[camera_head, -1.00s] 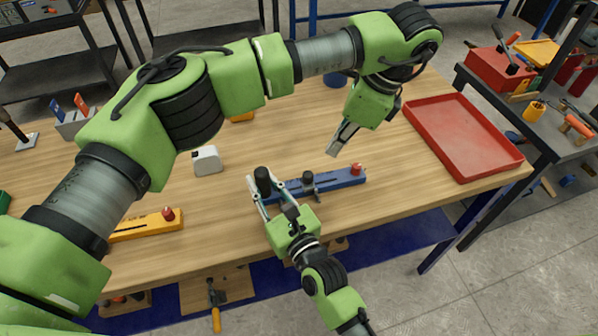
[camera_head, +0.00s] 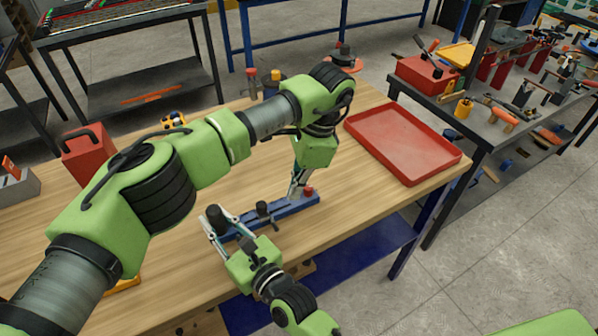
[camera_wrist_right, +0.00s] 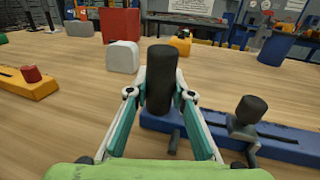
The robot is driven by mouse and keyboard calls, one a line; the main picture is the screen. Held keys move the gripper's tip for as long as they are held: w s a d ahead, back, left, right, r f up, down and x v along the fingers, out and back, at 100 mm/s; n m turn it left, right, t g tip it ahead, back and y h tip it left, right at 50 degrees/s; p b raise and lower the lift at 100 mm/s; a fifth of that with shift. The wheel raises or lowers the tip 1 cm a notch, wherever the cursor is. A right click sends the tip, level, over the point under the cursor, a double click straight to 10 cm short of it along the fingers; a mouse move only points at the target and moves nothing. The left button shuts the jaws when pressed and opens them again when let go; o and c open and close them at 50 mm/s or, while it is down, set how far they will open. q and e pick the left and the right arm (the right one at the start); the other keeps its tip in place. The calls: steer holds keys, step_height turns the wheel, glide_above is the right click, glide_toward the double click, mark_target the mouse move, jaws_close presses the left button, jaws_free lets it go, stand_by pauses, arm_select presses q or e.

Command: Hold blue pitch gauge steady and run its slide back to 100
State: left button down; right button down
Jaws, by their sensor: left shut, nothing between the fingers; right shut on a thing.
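The blue pitch gauge (camera_head: 291,206) lies on the wooden table, a long blue bar with a black upright handle (camera_wrist_right: 161,80) at one end and a red knob (camera_head: 309,191) at the other. Its slide, topped by a black knob (camera_head: 262,208), stands partway along the bar; it also shows in the right wrist view (camera_wrist_right: 251,109). My right gripper (camera_head: 217,222) is shut on the black handle. My left gripper (camera_head: 295,194) is shut and empty, pointing down close beside the red knob, between it and the slide. Whether its tips touch the bar, and the scale marks, I cannot tell.
A red tray (camera_head: 447,164) lies on the table to the right. In the right wrist view, a white block (camera_wrist_right: 122,57) stands behind the handle and a yellow gauge (camera_wrist_right: 25,87) lies at left. My left arm crosses above the table's left part.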

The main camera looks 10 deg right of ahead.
mark_target(259, 218)
arm_select(q)
steer(key=shift+x, duration=1.2)
steer(key=shift+a+r, duration=0.25)
steer(key=shift+a, duration=1.7)
steer(key=shift+s+a, duration=0.1)
steer(key=shift+a, duration=0.15)
steer(key=shift+s+a, duration=0.3)
steer(key=shift+a, duration=0.65)
steer(key=shift+s+a, duration=0.3)
steer(key=shift+a, duration=0.75)
arm_select(e)
steer(key=shift+d, duration=0.1)
steer(key=shift+w, duration=0.1)
